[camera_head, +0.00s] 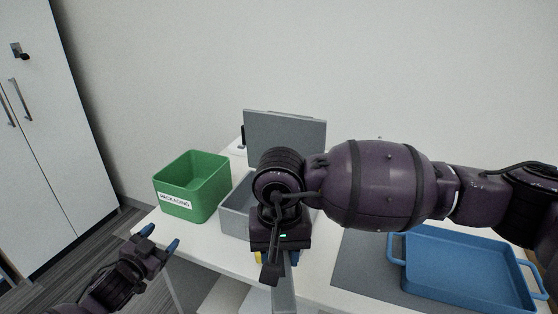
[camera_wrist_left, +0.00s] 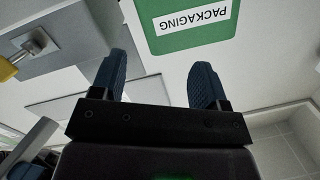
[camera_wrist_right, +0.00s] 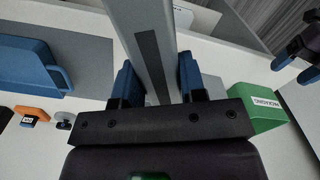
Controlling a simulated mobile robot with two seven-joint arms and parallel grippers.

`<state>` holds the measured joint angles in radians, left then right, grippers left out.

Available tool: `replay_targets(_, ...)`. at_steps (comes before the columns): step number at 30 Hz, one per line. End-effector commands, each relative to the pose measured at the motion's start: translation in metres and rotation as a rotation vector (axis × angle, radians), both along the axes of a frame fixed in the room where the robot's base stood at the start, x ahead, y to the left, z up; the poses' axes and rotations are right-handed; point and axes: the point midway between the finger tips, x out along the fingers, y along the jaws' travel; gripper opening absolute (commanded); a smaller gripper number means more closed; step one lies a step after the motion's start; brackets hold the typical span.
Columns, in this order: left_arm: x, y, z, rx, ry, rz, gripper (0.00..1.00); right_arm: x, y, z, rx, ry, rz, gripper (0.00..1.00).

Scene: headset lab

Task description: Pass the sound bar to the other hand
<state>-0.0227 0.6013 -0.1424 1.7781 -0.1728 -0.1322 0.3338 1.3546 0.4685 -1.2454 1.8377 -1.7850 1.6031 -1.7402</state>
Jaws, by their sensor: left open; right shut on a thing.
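The sound bar is a long grey bar with a dark strip, running up between the fingers in the right wrist view (camera_wrist_right: 140,20). My right gripper (camera_wrist_right: 157,80) is shut on it. In the head view the right gripper (camera_head: 281,255) hangs over the table's front edge, with the bar (camera_head: 284,297) pointing down toward the picture's bottom; the arm hides part of it. My left gripper (camera_head: 158,238) is open and empty, left of the bar and apart from it, in front of the green bin. Its spread fingers also show in the left wrist view (camera_wrist_left: 160,85).
A green bin (camera_head: 175,203) labelled PACKAGING stands at the table's left, beside a grey bin (camera_head: 232,221) partly behind my right arm. A grey panel (camera_head: 285,132) stands behind. A blue tray (camera_head: 465,270) lies at the right. An orange item (camera_wrist_right: 33,114) lies near the tray.

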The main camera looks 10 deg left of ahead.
Motion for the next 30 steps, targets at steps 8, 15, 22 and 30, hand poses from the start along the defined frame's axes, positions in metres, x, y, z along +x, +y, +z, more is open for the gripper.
replay_targets(8,0.06,-0.077,0.082,0.028,-0.243,-0.29,0.68,0.0,0.0,0.0,0.0,0.0,0.0,0.09)
replay_targets(15,0.074,-0.17,0.136,0.058,-0.41,-0.628,0.68,0.0,0.0,0.0,0.0,0.0,0.0,0.09)
replay_targets(22,0.064,-0.25,0.172,0.124,-0.508,-0.979,0.68,0.0,0.0,0.0,0.0,0.0,0.0,0.09)
replay_targets(30,0.038,-0.317,0.193,0.269,-0.524,-1.395,0.68,0.0,0.0,0.0,0.0,-0.001,0.0,0.09)
